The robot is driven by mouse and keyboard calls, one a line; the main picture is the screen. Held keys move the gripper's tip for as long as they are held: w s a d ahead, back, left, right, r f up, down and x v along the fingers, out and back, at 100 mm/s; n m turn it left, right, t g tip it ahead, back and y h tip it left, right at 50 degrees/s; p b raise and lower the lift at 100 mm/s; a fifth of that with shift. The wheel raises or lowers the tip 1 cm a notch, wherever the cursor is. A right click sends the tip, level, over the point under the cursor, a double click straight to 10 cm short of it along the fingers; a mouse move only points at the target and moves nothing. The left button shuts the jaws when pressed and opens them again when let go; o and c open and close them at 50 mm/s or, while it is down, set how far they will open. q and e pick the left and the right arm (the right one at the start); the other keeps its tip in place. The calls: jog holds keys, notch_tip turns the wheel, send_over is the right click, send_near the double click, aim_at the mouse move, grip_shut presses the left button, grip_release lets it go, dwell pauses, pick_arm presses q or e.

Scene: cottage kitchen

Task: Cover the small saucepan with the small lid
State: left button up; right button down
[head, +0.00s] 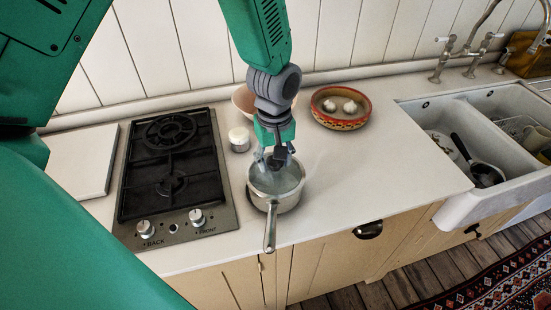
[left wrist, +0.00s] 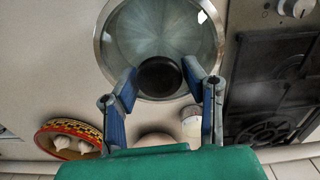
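The small saucepan (head: 289,203) stands on the counter right of the hob, its long handle towards the front edge. The small lid, clear glass with a steel rim and black knob, shows in the left wrist view (left wrist: 160,35). In the head view it lies over the saucepan's mouth, partly hidden by my gripper; whether it rests fully on the rim is hard to tell. My left gripper (head: 275,159) points down over the saucepan. My right gripper is not in view.
A two-burner hob (head: 172,177) is left of the saucepan. A small white jar (head: 239,140) and a pinkish bowl (head: 241,98) stand behind it. A patterned bowl (head: 341,119) holds garlic. The counter is clear up to the sink (head: 461,205), which holds a dark pan.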

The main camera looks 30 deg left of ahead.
pick_arm(q)
jog(key=shift+r+p, duration=0.6)
jog(key=shift+r, duration=0.75)
notch_tip(320, 180, up, 8)
jog(key=shift+r, duration=0.15)
